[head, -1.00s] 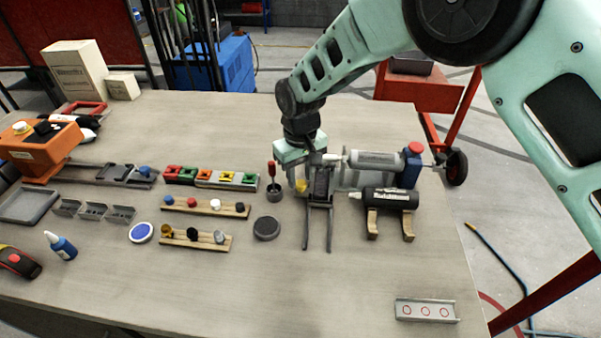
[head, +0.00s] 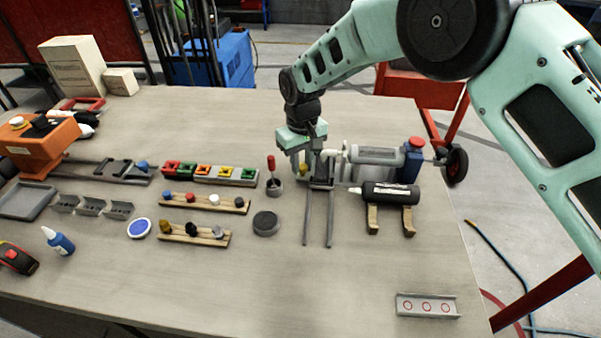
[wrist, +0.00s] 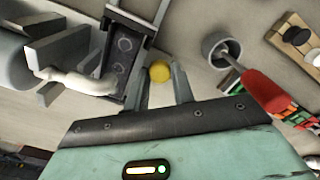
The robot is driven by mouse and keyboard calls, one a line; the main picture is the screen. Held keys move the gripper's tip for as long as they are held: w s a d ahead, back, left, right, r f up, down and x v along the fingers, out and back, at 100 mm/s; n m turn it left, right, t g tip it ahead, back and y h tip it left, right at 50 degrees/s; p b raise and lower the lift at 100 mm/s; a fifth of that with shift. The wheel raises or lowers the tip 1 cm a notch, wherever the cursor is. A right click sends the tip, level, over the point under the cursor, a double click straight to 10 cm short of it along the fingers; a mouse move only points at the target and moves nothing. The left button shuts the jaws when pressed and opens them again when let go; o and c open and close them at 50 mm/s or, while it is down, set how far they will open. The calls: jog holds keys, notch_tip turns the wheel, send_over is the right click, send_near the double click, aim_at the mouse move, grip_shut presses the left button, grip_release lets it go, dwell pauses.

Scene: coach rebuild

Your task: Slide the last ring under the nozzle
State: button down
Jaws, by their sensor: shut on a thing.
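My gripper (head: 304,170) is at the dispenser stand, left of the carriage. Its fingertips (wrist: 163,72) are shut on a small round yellow knob (wrist: 159,71) beside the carriage. The dark carriage (wrist: 119,55) lies on a pair of grey rails (head: 317,222). Two faint ring outlines show on it in the wrist view; others may be hidden. The white nozzle (wrist: 78,80) reaches over the carriage from the side of the large dispenser (head: 375,156), near its end. The exact spot under the tip is hard to make out.
A black cartridge (head: 388,194) rests on a wooden stand right of the rails. A small grey cup (head: 274,187) with a red-handled tool stands close to the left, also in the wrist view (wrist: 222,48). A metal strip with red circles (head: 427,306) lies front right. The front table middle is clear.

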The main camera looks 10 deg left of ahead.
jog(key=shift+w, duration=1.55)
jog(key=c, duration=1.5)
grip_release()
jog(key=shift+o, duration=0.2)
jog(key=shift+r, duration=0.1)
notch_tip(320, 180, up, 17)
jog(key=b, duration=0.4)
jog(key=shift+r, duration=0.15)
